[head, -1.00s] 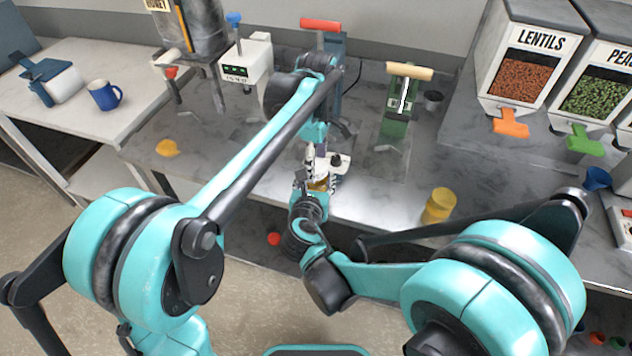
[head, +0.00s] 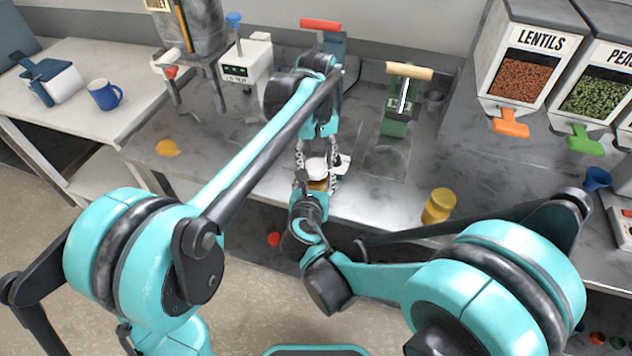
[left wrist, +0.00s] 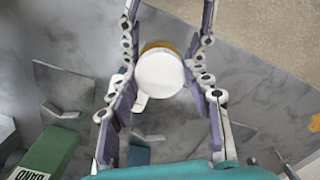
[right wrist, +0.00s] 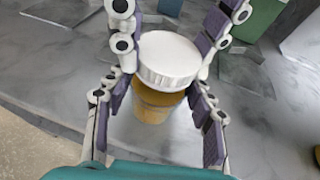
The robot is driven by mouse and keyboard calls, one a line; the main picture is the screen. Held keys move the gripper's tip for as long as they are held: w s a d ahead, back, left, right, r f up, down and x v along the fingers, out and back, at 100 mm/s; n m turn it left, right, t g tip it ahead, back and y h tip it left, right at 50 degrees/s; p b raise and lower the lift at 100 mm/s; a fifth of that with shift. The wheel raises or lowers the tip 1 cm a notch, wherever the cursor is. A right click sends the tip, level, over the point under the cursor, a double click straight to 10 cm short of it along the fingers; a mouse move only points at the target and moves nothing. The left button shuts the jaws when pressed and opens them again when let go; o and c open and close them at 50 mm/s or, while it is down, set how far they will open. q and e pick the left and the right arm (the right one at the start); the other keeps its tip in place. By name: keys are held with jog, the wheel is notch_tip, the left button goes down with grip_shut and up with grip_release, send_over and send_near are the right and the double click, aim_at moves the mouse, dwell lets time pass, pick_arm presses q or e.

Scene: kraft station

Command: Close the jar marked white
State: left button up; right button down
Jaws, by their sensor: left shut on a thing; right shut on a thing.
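A jar with amber contents (right wrist: 155,102) stands upright at the counter's front edge. A round white lid (right wrist: 168,58) sits on its mouth and looks nearly level; whether it is threaded down cannot be told. In the head view, the white lid (head: 316,168) shows between the two grippers. My left gripper (head: 319,160) comes from above and is shut on the lid, which also shows in the left wrist view (left wrist: 160,75). My right gripper (head: 316,186) comes from the front and is shut on the jar.
A yellow piece (head: 168,148) lies at left. A green press (head: 402,105) and a white machine (head: 246,62) stand behind. The lentils dispenser (head: 522,75) is at right.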

pick_arm(q)
jog(key=m, duration=0.7)
jog(key=shift+m, duration=0.3)
jog(key=m, duration=0.7)
jog(key=shift+m, duration=0.3)
jog(key=o, duration=1.3)
jog(key=shift+r, duration=2.25)
jog(key=shift+c, duration=0.3)
